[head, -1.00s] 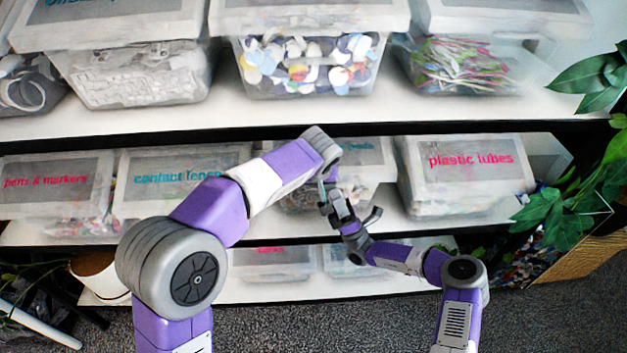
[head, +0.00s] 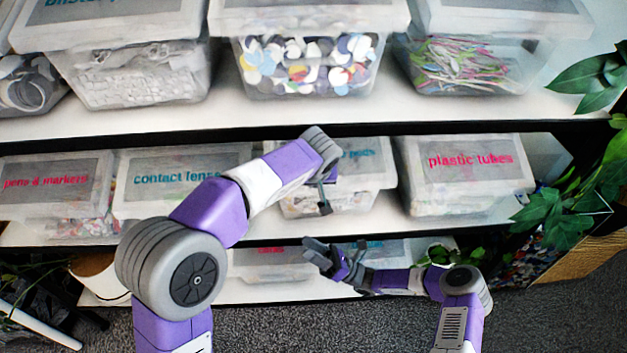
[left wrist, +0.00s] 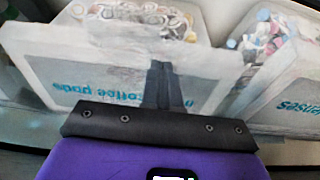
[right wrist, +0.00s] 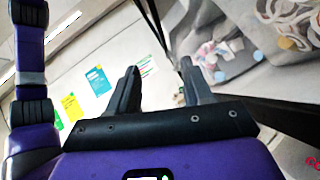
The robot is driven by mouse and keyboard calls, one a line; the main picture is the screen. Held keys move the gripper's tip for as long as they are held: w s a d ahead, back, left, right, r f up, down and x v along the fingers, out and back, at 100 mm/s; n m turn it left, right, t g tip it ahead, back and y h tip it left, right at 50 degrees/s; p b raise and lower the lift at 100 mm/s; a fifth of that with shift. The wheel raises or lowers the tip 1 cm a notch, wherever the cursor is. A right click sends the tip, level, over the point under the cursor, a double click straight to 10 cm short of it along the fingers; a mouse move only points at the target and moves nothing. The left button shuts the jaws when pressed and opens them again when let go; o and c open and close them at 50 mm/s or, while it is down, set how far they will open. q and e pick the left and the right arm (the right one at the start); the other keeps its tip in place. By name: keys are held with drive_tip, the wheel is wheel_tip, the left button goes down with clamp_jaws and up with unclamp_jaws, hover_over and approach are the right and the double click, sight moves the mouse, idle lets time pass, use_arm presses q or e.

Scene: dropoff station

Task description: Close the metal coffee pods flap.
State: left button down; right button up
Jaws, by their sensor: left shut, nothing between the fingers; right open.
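The metal coffee pods bin (head: 368,180) sits on the middle shelf, partly hidden by my left arm. Its pale flap with a teal label shows in front of the pods; the label end is visible in the head view (head: 360,154). In the left wrist view the flap (left wrist: 110,62) fills the left and middle, label upside down, with pods beyond its edge. My left gripper (left wrist: 160,68) is shut and empty, its fingertips over the flap; I cannot tell if they touch. My right gripper (head: 310,250) is open and empty, lower down before the bottom shelf.
The contact lenses bin (head: 180,180) stands left of the pods bin and the plastic tubes bin (head: 465,180) right. More bins fill the upper shelf (head: 300,107) and bottom shelf. A leafy plant (head: 565,220) hangs at the right. Carpet (head: 300,325) lies in front.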

drive_tip(key=s+a+f+n+g+h, duration=0.3)
drive_tip(key=s+f+n+g+h, duration=0.3)
drive_tip(key=s, duration=0.3)
drive_tip(key=s+a+f+n+g+h, duration=0.35)
drive_tip(key=s+f+n+g, duration=0.2)
drive_tip(key=s+f, duration=0.25)
drive_tip(key=s+d+f+n+t+h+b, duration=0.1)
drive_tip(key=s+d+f+n+t+h, duration=0.1)
drive_tip(key=d+n+h, duration=0.3)
drive_tip(key=s+d+f+n+t+h+b, duration=0.1)
drive_tip(key=d+f+n+t+h, duration=0.2)
drive_tip(key=d+f+n+h, duration=0.2)
drive_tip(key=d+n, duration=0.3)
drive_tip(key=shift+s+d+f+h, duration=0.15)
drive_tip(key=shift+s+h, duration=0.2)
drive_tip(key=shift+s, duration=0.05)
